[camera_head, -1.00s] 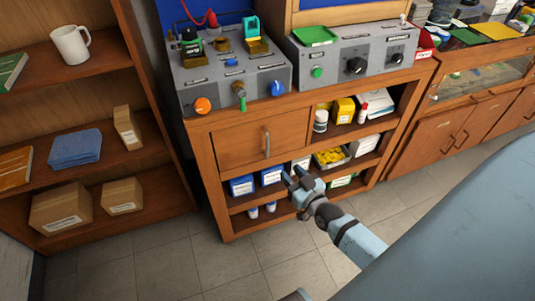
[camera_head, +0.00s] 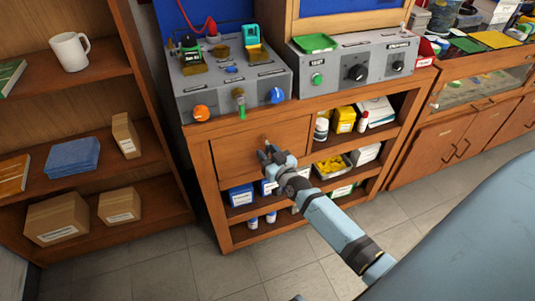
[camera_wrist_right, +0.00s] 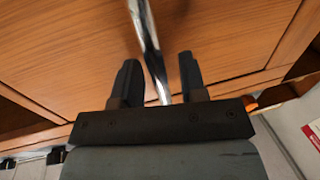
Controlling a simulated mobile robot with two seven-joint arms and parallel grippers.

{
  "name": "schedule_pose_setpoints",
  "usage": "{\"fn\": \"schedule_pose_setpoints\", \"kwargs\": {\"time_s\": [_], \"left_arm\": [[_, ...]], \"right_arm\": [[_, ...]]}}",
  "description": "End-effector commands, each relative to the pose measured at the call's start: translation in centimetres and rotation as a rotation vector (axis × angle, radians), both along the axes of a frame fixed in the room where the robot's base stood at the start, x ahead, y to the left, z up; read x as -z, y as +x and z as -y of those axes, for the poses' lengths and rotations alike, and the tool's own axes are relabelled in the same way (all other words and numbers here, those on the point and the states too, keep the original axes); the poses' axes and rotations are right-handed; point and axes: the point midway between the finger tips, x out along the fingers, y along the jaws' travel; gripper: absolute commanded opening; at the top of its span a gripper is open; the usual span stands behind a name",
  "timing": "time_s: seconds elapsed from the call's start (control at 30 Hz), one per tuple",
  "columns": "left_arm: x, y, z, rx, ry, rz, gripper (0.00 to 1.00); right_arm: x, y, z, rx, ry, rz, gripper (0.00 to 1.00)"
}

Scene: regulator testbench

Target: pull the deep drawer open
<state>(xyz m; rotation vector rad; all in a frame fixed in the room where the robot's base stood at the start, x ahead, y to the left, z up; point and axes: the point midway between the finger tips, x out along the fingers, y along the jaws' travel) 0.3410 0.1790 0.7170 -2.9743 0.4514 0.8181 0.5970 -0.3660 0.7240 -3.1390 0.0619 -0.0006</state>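The deep drawer (camera_head: 232,150) is a wide wooden front in the bench, below the grey control boxes. It looks shut. Its upright metal handle is mostly hidden by my right gripper (camera_head: 268,154) in the head view. In the right wrist view the shiny handle (camera_wrist_right: 146,40) runs between the two dark fingers of my right gripper (camera_wrist_right: 159,64). The fingers are apart, one on each side of the handle, with a gap on both sides. Wood of the drawer front (camera_wrist_right: 225,35) fills the background. My left gripper is not in view.
Open shelves with blue-and-white boxes (camera_head: 240,195) lie below the drawer, and a yellow bin (camera_head: 332,166) stands right of it. A wooden shelf unit (camera_head: 110,60) stands close on the left. The tiled floor (camera_head: 205,270) in front is clear.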

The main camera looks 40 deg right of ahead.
Motion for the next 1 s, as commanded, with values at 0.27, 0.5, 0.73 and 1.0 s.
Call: {"fn": "schedule_pose_setpoints", "kwargs": {"time_s": [0.27, 0.5, 0.73, 1.0], "left_arm": [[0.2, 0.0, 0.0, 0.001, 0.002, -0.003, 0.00], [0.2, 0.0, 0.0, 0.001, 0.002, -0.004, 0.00], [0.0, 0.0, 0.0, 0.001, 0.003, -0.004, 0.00], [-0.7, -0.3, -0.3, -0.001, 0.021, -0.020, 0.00]], "right_arm": [[0.0, 0.1, 0.0, 0.000, 0.000, -0.001, 0.37], [0.0, 0.1, 0.0, 0.000, 0.000, -0.001, 0.00], [-0.1, -0.3, -0.1, 0.000, 0.000, -0.001, 0.00], [-0.3, -3.8, -0.9, -0.001, 0.000, -0.005, 0.00]]}}
